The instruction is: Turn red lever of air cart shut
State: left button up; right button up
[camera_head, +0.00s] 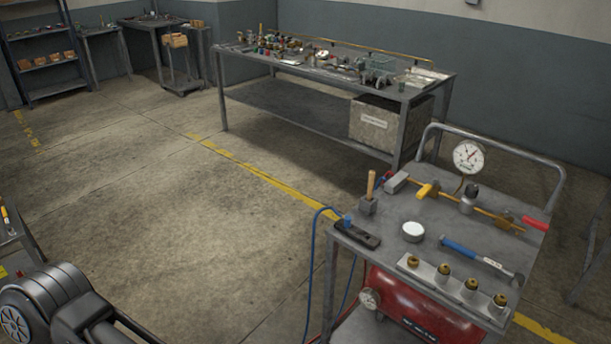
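The air cart (375,212) stands at the lower right, with a brass pipe line across its grey top. The red lever (535,223) is at the right end of that line, by a brass valve (507,217). It points right, roughly in line with the pipe; I cannot tell whether the valve is open or shut. A yellow lever (428,191) sits further left on the line. A round white gauge (468,156) stands up from the line. Part of my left arm shows at the lower left, far from the cart. Neither gripper is in view.
The cart top also holds a white round lid (413,230), a blue-handled hammer (463,249) and a strip of brass fittings (454,287). A red tank (417,309) hangs below. A cluttered workbench (335,77) stands behind. The floor left of the cart is clear.

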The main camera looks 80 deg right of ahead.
aim_at(527, 220)
jog(key=z, duration=4.2)
jog(key=i+l+u, duration=0.15)
jog(key=l, duration=0.4)
jog(key=i+l+u, duration=0.1)
jog(key=l, duration=0.45)
jog(key=i+l+u, duration=0.15)
jog(key=l, duration=0.4)
jog(key=i+l+u, duration=0.15)
jog(key=l, duration=0.45)
jog(key=i+l+u, duration=0.3)
jog(key=l, duration=0.3)
jog(key=i+l+u, duration=0.3)
jog(key=l, duration=0.35)
jog(key=i+l+u, duration=0.15)
jog(key=l, duration=0.25)
jog(key=i+l+u, duration=0.15)
jog(key=l, duration=0.2)
jog(key=i+l, duration=0.15)
jog(key=l, duration=0.15)
jog(key=i+l+u, duration=0.15)
jog(key=l, duration=0.15)
jog(key=i+l, duration=0.15)
jog(key=l, duration=0.2)
jog(key=i+l+u, duration=0.1)
jog(key=l, duration=0.2)
